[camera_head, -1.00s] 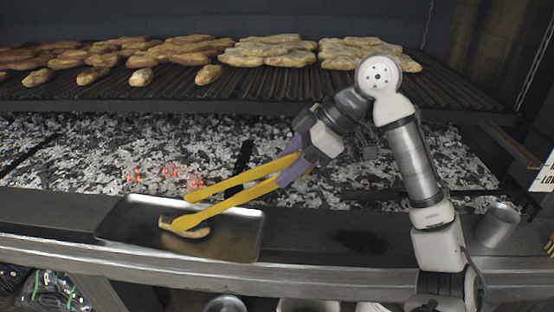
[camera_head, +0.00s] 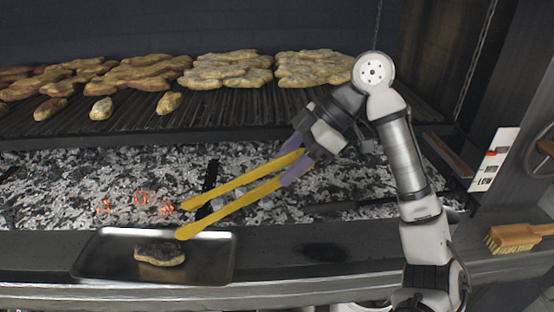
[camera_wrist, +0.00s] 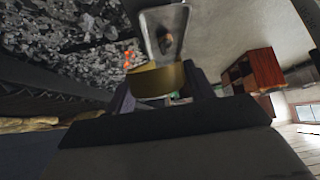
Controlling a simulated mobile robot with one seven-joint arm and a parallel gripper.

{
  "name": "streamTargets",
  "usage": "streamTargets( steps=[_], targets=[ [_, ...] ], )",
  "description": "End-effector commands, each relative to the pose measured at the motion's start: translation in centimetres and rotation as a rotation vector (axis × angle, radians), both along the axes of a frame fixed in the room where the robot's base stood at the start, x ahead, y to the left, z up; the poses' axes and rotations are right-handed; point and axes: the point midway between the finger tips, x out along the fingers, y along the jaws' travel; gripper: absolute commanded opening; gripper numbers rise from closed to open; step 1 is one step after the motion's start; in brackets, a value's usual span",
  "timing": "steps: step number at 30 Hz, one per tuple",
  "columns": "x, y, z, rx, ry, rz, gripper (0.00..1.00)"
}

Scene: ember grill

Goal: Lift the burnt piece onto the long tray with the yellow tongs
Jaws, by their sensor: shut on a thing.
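The burnt piece (camera_head: 160,254), browned with dark patches, lies on the long metal tray (camera_head: 210,268) on the front ledge. It also shows small in the wrist view (camera_wrist: 165,42). In the wrist view the yellow of the tongs (camera_wrist: 158,82) hides part of the tray.
Grey coals with a few glowing embers (camera_head: 140,199) lie behind the ledge. Above them is a grate (camera_head: 220,110) with several pieces of food. A wooden brush (camera_head: 515,238) lies at the right. The ledge between tray and arm is bare.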

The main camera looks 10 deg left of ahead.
Motion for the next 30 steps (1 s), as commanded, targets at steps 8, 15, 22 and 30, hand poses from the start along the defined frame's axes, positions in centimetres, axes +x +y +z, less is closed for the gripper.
streamTargets(
  steps=[8,15,22,30],
  targets=[
    [0.4,-1.3,1.9,0.001,0.0,0.001,0.47],
    [0.3,-1.3,1.8,0.001,0.0,0.001,0.47],
    [-2.9,-2.1,1.8,0.002,-0.002,0.0,0.47],
    [-6.2,-2.9,1.8,0.001,0.0,0.001,0.47]
  ],
)
